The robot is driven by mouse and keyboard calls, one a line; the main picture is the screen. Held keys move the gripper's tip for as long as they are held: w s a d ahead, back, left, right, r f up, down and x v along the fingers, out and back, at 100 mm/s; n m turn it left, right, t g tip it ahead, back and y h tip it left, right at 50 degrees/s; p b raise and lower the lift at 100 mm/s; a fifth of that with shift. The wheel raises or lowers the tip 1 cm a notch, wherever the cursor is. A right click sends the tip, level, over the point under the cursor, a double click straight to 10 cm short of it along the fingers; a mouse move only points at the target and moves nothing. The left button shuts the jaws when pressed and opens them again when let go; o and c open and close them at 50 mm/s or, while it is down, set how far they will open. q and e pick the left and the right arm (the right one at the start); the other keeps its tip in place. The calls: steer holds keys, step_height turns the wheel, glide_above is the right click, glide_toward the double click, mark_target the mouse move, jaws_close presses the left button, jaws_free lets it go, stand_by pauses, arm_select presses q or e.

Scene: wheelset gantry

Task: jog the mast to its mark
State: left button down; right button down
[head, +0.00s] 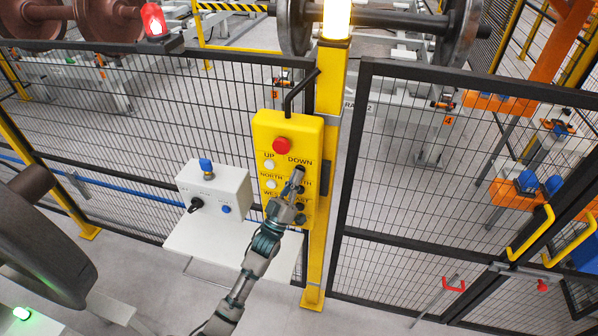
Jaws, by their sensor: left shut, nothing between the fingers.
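A yellow control pendant (268,128) hangs on the yellow post of the fence. It has a red mushroom button (282,145) at the top and rows labelled UP, DOWN, NORTH, WEST and others partly covered. The left column buttons are white, such as the UP button (269,165); those on the right are dark. My left gripper (298,174) is shut and empty, its tips over the right column just below the DOWN label. It hides part of the SOUTH label; I cannot tell whether it touches a button. My right gripper is out of view. I cannot pick out the mast or its mark.
A white box (215,192) with a blue-topped key or knob, a black switch and a blue button stands on a white shelf left of the pendant. Black mesh fencing (130,130) spans behind. A lit lamp (336,18) tops the yellow post (318,255). A wheelset (380,18) stands beyond.

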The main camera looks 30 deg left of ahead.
arm_select(q)
steer(key=shift+s+d+h+p, duration=0.2)
steer(key=shift+s+h+p, duration=0.15)
steer(key=shift+s, duration=0.4)
steer(key=s+p, duration=0.1)
steer(key=s, duration=0.1)
steer(key=s+d, duration=0.1)
steer(key=s, duration=0.2)
steer(key=shift+p, duration=0.4)
steer(key=shift+w+d+f, duration=0.1)
stand_by(1.6)
